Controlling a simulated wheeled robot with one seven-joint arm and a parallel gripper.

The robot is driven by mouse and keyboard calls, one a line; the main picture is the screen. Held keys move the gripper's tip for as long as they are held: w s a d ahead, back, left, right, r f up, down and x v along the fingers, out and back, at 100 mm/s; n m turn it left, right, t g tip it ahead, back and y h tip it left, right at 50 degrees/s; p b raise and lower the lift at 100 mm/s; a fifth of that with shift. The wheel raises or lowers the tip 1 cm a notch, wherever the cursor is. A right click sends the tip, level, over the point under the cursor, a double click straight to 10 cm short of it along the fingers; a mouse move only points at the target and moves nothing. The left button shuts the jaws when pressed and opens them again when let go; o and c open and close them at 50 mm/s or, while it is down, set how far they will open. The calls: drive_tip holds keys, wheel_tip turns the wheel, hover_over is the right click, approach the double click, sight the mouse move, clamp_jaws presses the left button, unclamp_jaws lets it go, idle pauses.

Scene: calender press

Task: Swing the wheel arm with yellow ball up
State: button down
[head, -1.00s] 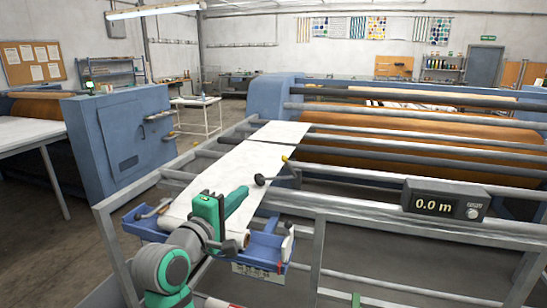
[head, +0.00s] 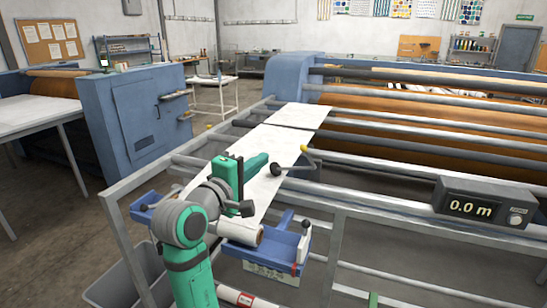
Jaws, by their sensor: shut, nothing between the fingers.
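The wheel arm's yellow ball (head: 304,148) sits at the top of a short stalk, just right of the white cloth. Its grey arm and dark wheel (head: 278,170) lie low, roughly level, over the cloth's right edge. My gripper (head: 246,208) is left of the wheel and nearer the camera, shut and empty, over the near end of the cloth. It looks apart from the wheel and ball. My own wrist hides part of the cloth, and the fingertips show poorly.
White cloth (head: 272,146) runs over rails to a roll above a blue tray (head: 294,243). A counter box (head: 482,205) reading 0.0 m is on the right rail. The frame (head: 335,255) stands close in front. A blue cabinet (head: 145,120) stands left.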

drive_tip(key=w+d, duration=0.7)
drive_tip(key=shift+w+d+f, duration=0.15)
drive_tip(key=shift+w+d, duration=0.15)
drive_tip(key=shift+d, duration=0.05)
drive_tip(key=shift+d, duration=0.1)
